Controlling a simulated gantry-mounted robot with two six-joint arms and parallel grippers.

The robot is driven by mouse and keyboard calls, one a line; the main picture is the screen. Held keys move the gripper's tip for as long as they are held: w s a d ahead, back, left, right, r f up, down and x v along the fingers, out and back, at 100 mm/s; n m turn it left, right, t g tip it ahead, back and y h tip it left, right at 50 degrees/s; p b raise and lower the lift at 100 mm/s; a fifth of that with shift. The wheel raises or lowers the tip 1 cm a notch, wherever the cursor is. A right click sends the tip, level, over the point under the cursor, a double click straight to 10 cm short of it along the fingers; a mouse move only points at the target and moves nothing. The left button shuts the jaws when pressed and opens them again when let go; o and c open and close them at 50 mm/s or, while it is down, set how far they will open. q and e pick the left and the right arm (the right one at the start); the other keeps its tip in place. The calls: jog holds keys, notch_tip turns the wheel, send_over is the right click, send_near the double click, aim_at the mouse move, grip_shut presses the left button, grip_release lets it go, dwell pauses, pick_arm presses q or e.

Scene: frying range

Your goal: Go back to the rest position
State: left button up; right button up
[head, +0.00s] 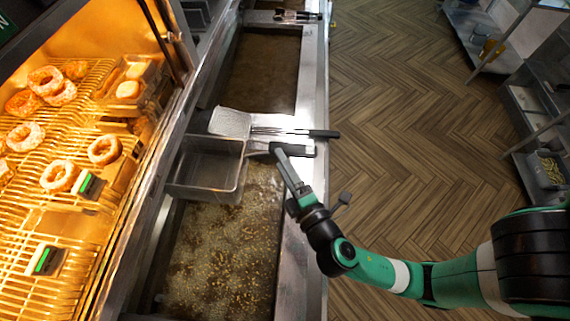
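My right gripper (310,174) reaches in from the right over the edge of the fryer. Its two fingers are spread apart, and nothing shows between them. One fingertip overlaps the dark handle (304,151) of a metal basket (208,185) in the picture; I cannot tell whether they touch. My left gripper is not in view.
A flat skimmer (231,122) with a dark handle lies across the fryer just beyond the basket. Another oil vat (263,72) lies farther back. A lit rack (100,205) with several doughnuts stands at left. The wooden floor (410,130) to the right is open, with shelves at far right.

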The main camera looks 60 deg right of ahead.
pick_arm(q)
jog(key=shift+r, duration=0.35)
pick_arm(e)
jog(key=shift+s+a+r, duration=0.1)
jog(key=shift+s+a, duration=0.1)
jog(key=shift+s, duration=0.2)
jog(key=w+r+m+t+h+p, duration=0.15)
jog(key=w+r+m+p, duration=0.35)
jog(key=r, duration=1.5)
jog(key=w+r+m+t+h+p, duration=0.1)
jog(key=w+r+m+t+p, duration=0.35)
jog(key=r, duration=1.45)
pick_arm(q)
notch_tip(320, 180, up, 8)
jog(key=b, duration=0.1)
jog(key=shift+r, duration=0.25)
pick_arm(e)
jog(key=s+a+r+t+y, duration=0.2)
jog(key=a+r+t+y, duration=0.1)
jog(key=r+y, duration=0.4)
jog(key=s+a+r+m+t+y, duration=0.1)
jog(key=s+a+r+t+y, duration=0.1)
jog(key=a+r+y, duration=0.4)
notch_tip(320, 180, up, 4)
jog(key=shift+s+f+t+y, duration=0.15)
jog(key=shift+s+t+y, duration=0.15)
jog(key=shift+t+y, duration=0.35)
